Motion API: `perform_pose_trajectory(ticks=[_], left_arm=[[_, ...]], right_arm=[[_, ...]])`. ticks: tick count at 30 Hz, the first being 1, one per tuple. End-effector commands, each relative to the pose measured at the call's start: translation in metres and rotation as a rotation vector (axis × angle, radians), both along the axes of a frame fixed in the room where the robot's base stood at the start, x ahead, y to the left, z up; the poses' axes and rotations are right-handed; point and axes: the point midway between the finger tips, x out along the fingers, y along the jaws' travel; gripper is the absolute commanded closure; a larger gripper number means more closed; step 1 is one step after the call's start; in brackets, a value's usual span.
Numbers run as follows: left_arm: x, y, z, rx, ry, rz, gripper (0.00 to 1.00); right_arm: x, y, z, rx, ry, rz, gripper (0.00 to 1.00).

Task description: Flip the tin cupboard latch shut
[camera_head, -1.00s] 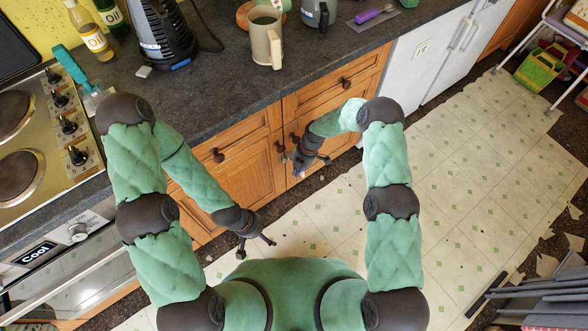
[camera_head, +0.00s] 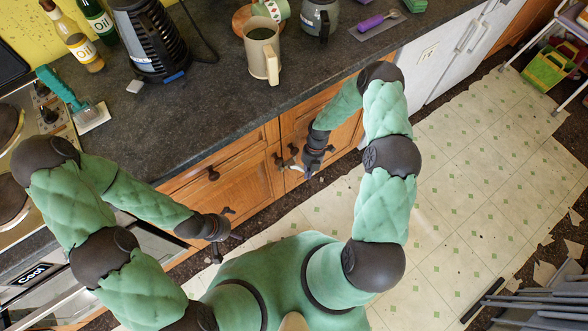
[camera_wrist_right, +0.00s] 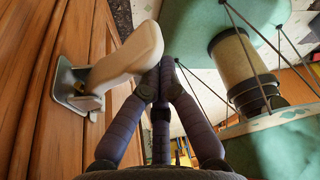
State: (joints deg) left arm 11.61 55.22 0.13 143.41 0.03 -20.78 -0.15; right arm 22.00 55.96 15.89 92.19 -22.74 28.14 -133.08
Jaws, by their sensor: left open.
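The latch shows in the right wrist view as a cream lever (camera_wrist_right: 128,58) on a grey metal base plate (camera_wrist_right: 70,88), fixed to the wooden cupboard front (camera_wrist_right: 30,110). The lever sticks out from the wood, slanting toward my fingers. My right gripper (camera_wrist_right: 164,66) has its fingers drawn together, right beside the lever's free end; I cannot tell whether they touch it. In the head view my right gripper (camera_head: 311,172) is low in front of the cupboard door, and the latch is small there. My left gripper (camera_head: 224,250) is open and empty, in front of the cupboards further left.
The dark worktop (camera_head: 225,95) above the cupboards holds a beige mug (camera_head: 261,50), a kettle (camera_head: 150,35) and bottles. The stove (camera_head: 30,120) is at the left. The tiled floor (camera_head: 470,190) is open at the right. Grey folded items (camera_head: 540,305) lie at the lower right.

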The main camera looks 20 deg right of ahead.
Motion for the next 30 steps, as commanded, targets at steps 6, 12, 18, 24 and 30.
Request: perform_pose_trajectory(ticks=[6,12,18,24,30], left_arm=[[-0.001,0.0,-0.003,0.0,0.001,0.0,0.0],[-0.001,0.0,-0.005,0.0,0.001,0.0,0.0],[-0.001,0.0,-0.006,0.0,0.001,0.0,0.0],[-0.001,0.0,-0.006,0.0,0.001,0.0,0.0],[0.0,0.0,-0.006,0.0,0.001,0.0,0.0]], right_arm=[[0.001,-0.016,-0.001,-0.001,0.0,-0.02,1.0],[0.006,-0.021,-0.001,0.0,0.0,-0.02,1.0],[0.009,-0.024,-0.001,0.0,0.0,-0.021,1.0],[0.01,-0.024,0.0,0.0,0.001,-0.021,1.0],[0.01,-0.024,0.0,0.0,0.001,-0.021,1.0]])
